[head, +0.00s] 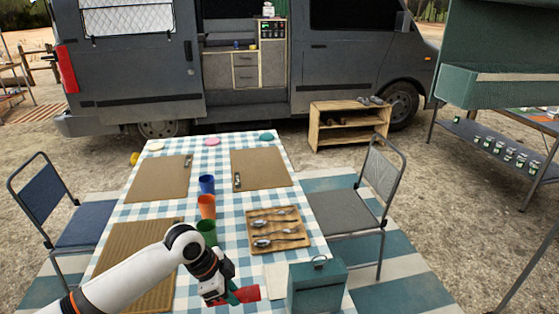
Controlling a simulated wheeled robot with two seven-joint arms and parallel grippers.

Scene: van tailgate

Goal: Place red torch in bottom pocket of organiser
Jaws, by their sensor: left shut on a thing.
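My left gripper (236,295) is low in the head view, above the near part of the checked table. It is shut on a red object, the red torch (249,293), which sticks out to the right of the fingers. The part between the fingers is hidden. I cannot clearly make out an organiser with pockets in this view. My right gripper is not in view.
A teal box (318,289) stands close right of the torch. A cutlery tray (258,217), coloured cups (206,206) and brown mats (158,178) are on the table. Chairs (352,207) flank it. A wooden shelf (347,127) and a van (345,65) stand behind.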

